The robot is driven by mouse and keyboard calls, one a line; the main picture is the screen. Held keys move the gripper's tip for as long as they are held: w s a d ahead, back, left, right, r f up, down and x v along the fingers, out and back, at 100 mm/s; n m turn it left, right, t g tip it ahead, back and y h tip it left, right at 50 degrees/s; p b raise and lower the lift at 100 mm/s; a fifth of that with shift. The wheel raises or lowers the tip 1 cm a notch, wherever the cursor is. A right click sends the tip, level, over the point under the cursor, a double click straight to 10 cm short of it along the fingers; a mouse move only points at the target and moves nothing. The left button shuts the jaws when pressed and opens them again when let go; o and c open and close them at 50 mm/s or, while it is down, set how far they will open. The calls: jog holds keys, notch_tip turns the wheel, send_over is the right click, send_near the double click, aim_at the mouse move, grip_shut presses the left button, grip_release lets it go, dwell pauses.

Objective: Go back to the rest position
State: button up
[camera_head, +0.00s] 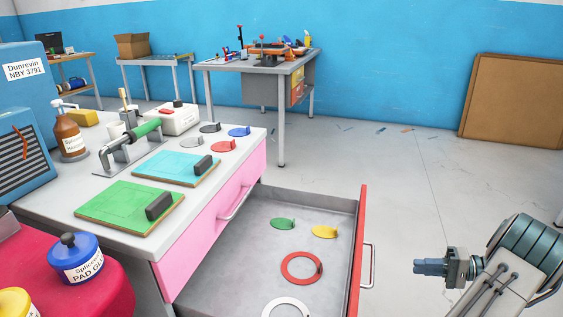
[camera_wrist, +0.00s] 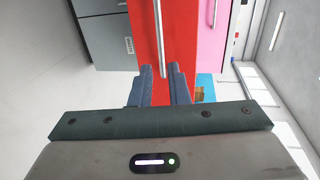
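My gripper (camera_head: 430,267) is at the lower right of the head view, out over the floor and to the right of the open drawer (camera_head: 335,198). In the wrist view my gripper (camera_wrist: 160,88) shows its two blue-grey fingers apart, with a gap between them and nothing held. Beyond the fingers is the drawer's red front (camera_wrist: 145,30) with its silver handle (camera_wrist: 159,40). In the head view the handle (camera_head: 368,265) is left of my gripper and apart from it.
The grey worktop (camera_head: 90,185) carries green (camera_head: 125,207) and cyan (camera_head: 176,168) boards. Bare floor (camera_head: 410,180) lies behind and right of the drawer.

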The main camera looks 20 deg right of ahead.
jog(key=w+a+r+n+g+h+p, duration=0.1)
jog(key=w+a+r+g+p, duration=0.2)
jog(key=a+r, duration=0.4)
jog(key=w+a+r+n+g+h+p, duration=0.1)
jog(key=w+a+r+g+h+p, duration=0.15)
jog(key=a+r+p, duration=0.4)
jog(key=w+a+r+n+g+h+p, duration=0.1)
jog(key=w+a+r+g+p, duration=0.2)
jog(key=a+r, duration=0.55)
jog(key=s+a+r+n+t+h+p, duration=0.1)
jog(key=s+a+r+h+p, duration=0.3)
jog(key=a+r, duration=0.5)
jog(key=s+a+r+n+h+p, duration=0.3)
jog(key=s+a+r+h+p, duration=0.1)
jog(key=s+a+r+p, duration=0.4)
jog(key=a+r+p, duration=0.2)
jog(key=shift+t+p, duration=0.35)
jog(key=shift+p, duration=0.05)
jog(key=shift+a, duration=0.15)
